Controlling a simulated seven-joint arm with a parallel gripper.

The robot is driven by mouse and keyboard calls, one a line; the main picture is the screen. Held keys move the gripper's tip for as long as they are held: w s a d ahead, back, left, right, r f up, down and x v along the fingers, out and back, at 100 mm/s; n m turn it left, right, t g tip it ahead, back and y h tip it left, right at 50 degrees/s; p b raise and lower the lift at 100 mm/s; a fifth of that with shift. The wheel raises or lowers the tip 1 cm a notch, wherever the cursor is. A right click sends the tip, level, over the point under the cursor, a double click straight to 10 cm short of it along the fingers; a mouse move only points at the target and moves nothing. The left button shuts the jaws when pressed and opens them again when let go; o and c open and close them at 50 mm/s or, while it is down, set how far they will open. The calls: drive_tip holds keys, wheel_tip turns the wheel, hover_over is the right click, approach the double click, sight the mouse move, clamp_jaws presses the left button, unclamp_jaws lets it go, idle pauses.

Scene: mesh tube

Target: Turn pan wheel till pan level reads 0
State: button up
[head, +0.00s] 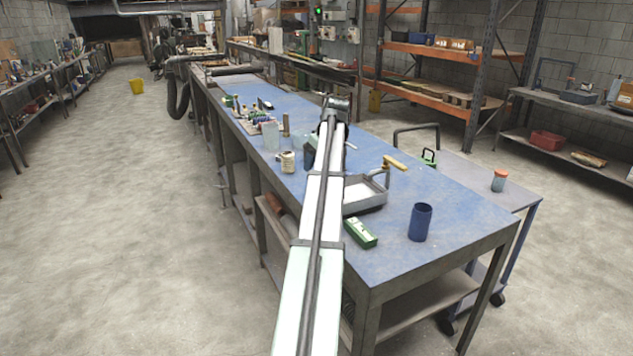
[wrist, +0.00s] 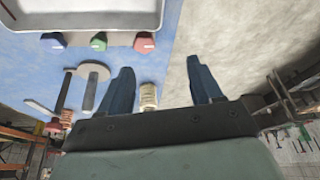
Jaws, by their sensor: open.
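A shallow grey metal pan (head: 366,203) sits on the blue bench right of my arm; a pale tray, perhaps the same pan, is cut off at the top of the wrist view (wrist: 90,25). Blue (wrist: 53,40), green (wrist: 99,41) and red (wrist: 144,41) pieces with white marks line up beside it. A grey disc with a dark bar (wrist: 92,80) lies below them; I cannot tell whether it is the pan wheel. I cannot make out a level reading. My gripper (wrist: 160,65) is open and empty over the bench edge.
A cream roll (head: 287,161) stands near the left bench edge, close to my gripper in the wrist view. A green block (head: 360,232), a blue cup (head: 420,222) and a yellow-handled item (head: 395,162) stand on the bench. A cart (head: 470,178) adjoins it.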

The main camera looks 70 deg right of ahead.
drive_tip(key=s+d+r, duration=0.1)
drive_tip(key=s+r, duration=0.2)
drive_tip(key=x, duration=1.3)
drive_tip(key=shift+w+d+f, duration=0.1)
drive_tip(key=shift+d+f, duration=0.05)
drive_tip(key=shift+d, duration=0.2)
drive_tip(key=shift+c, duration=0.3)
drive_tip(key=c, duration=1)
drive_tip(key=shift+h, duration=0.3)
drive_tip(key=m, duration=0.2)
drive_tip(key=shift+w+a+m+h, duration=0.15)
drive_tip(key=shift+a+m+h, duration=0.05)
drive_tip(key=shift+m+h, duration=0.2)
drive_tip(key=shift+w+a+m+g+h, duration=0.1)
drive_tip(key=shift+m+g+h, duration=0.3)
drive_tip(key=shift+m, duration=0.7)
drive_tip(key=shift+w+m+g+h, duration=0.1)
drive_tip(key=shift+m+g, duration=0.5)
drive_tip(key=shift+m, duration=0.5)
